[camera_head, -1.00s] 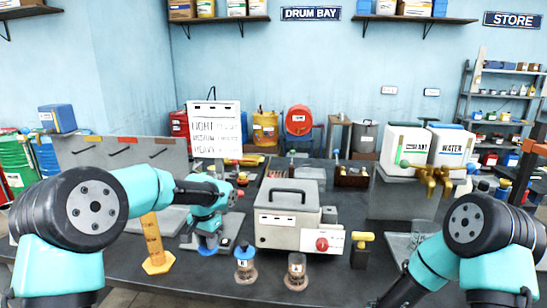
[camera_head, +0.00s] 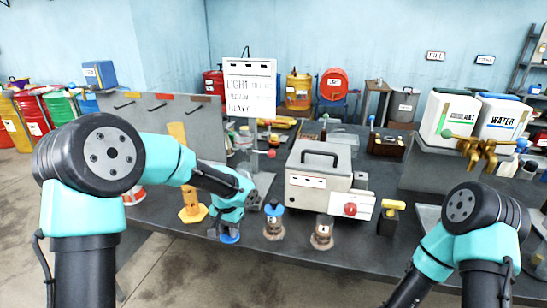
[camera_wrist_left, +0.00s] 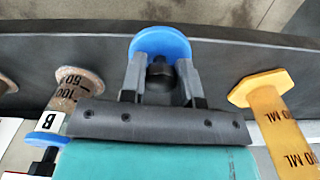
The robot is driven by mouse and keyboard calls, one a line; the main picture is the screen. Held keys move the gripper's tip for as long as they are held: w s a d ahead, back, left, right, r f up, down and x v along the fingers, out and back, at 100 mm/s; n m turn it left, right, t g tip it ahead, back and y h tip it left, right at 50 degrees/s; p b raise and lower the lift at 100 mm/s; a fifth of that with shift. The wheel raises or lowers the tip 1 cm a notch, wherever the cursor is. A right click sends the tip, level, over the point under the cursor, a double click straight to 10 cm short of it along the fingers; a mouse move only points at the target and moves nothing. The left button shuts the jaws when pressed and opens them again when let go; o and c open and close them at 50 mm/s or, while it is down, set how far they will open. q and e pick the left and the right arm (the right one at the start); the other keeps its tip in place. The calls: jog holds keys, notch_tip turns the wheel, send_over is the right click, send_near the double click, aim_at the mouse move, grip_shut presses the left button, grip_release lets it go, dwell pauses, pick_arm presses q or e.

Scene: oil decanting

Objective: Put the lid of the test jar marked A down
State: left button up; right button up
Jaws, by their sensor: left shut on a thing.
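My left gripper (camera_head: 228,230) points down at the table's front edge, shut on a blue lid (camera_head: 230,238). In the left wrist view the lid (camera_wrist_left: 160,42) is a round blue disc whose dark knob is between the fingers (camera_wrist_left: 160,82). The lid is low by the tabletop; I cannot tell if it touches. A jar with a blue lid (camera_head: 273,224) stands just right of it; its label B (camera_wrist_left: 50,123) shows in the left wrist view. An open jar (camera_head: 321,233) with brown contents stands further right; its label is unreadable. My right gripper is out of view.
An orange measuring cylinder (camera_head: 190,205) with a hexagonal base stands close left of the gripper. A grey box with a handle (camera_head: 318,178) stands behind the jars. A black block with a yellow top (camera_head: 390,218) is to the right. The table's front edge is very near.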

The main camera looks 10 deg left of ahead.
pick_arm(q)
jog(key=s+d+r+n, duration=0.2)
jog(key=d+r+n, duration=0.1)
jog(key=d+r, duration=1)
notch_tip(320, 180, up, 2)
jog(key=shift+s+d+r, duration=0.1)
jog(key=shift+s+d, duration=0.1)
jog(key=shift+s, duration=0.15)
